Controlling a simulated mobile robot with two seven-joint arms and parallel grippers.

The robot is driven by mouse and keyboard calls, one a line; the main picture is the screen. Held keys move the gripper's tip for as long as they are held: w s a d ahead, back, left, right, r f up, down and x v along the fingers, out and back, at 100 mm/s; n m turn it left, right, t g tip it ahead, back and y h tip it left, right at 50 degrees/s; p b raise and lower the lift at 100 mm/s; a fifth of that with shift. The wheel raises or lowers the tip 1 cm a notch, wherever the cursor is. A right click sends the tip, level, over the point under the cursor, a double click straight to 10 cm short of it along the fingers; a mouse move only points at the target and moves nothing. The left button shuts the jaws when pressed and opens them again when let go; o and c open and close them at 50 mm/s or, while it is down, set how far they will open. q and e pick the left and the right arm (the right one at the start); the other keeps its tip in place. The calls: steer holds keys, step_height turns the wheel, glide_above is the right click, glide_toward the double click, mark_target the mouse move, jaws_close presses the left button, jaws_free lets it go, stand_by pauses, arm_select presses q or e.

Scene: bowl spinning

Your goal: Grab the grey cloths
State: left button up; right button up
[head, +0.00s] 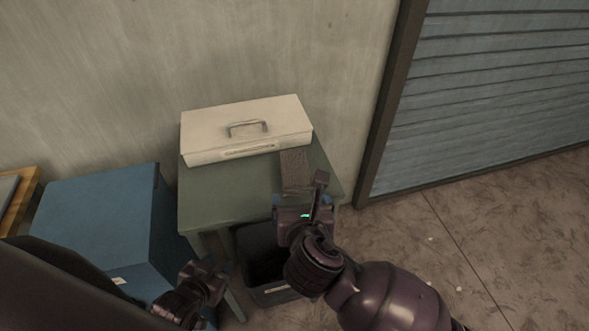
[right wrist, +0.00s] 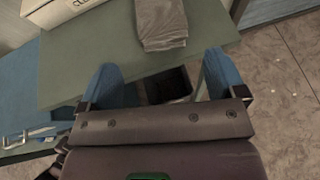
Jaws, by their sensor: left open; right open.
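The grey cloth (head: 295,169) lies folded on the green table, near its right side and in front of the white case. In the right wrist view the cloth (right wrist: 161,22) lies ahead of the fingers, near the table edge. My right gripper (head: 306,196) is close to the near end of the cloth in the head view. In the right wrist view its blue fingers (right wrist: 160,80) are apart with nothing between them. My left gripper (head: 222,271) is low, left of the table's front, and open; its fingertips are dark and hard to make out. Only one grey cloth shows clearly.
A white case (head: 245,128) with a handle stands at the back of the green table (head: 215,190). A dark bin (head: 270,292) stands below the table front. A blue box (head: 95,215) is to the left. The floor on the right is clear.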

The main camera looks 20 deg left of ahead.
mark_target(297, 180)
steer(key=shift+n, duration=0.3)
steer(key=x, duration=0.3)
steer(key=b+x, duration=0.1)
steer(key=x, duration=0.7)
steer(key=shift+w+r, duration=0.1)
steer(key=shift+r, duration=0.2)
steer(key=c, duration=1)
